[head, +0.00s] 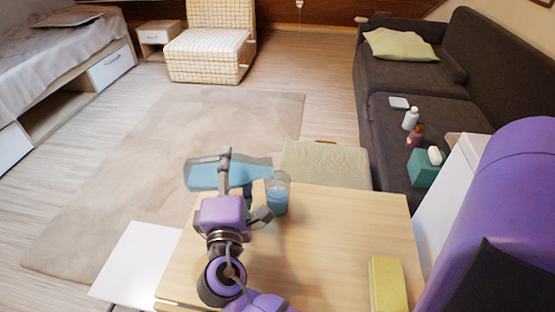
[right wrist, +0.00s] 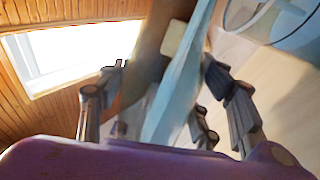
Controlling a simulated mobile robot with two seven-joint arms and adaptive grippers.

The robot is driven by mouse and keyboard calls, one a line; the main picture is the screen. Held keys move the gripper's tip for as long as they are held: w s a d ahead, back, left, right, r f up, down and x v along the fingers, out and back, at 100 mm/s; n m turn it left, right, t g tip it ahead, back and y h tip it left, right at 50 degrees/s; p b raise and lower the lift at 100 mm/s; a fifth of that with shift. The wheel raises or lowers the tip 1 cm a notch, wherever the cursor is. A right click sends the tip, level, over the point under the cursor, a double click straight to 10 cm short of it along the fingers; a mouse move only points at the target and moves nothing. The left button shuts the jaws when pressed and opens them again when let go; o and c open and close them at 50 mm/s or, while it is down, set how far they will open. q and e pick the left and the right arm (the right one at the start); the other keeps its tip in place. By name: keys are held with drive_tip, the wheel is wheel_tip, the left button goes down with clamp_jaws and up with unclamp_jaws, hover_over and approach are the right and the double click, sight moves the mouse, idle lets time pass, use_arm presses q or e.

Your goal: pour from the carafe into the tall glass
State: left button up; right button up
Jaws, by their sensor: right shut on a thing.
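The carafe (head: 203,175), clear with blue liquid, is tipped onto its side above the table's left part. Its neck points right, and its mouth is at the rim of the tall glass (head: 277,198). The glass stands upright on the wooden table (head: 340,225) and holds blue liquid; I cannot tell whether a stream is falling. My right gripper (head: 226,167) is shut around the carafe. In the right wrist view the carafe (right wrist: 178,90) runs between my fingers, and a round clear rim (right wrist: 255,18) shows at the upper right. My left gripper is not in view.
A yellow block (head: 387,284) lies at the table's right front. A pale green chair seat (head: 325,163) is beyond the far edge. A dark sofa (head: 405,75) holds bottles and a teal tissue box (head: 424,170). The table's middle is clear.

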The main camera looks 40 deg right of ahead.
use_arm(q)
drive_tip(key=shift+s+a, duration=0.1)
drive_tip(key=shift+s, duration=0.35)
use_arm(e)
drive_tip(key=shift+r, duration=0.1)
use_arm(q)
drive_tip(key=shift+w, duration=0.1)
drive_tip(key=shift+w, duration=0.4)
use_arm(e)
drive_tip(key=shift+r, duration=0.1)
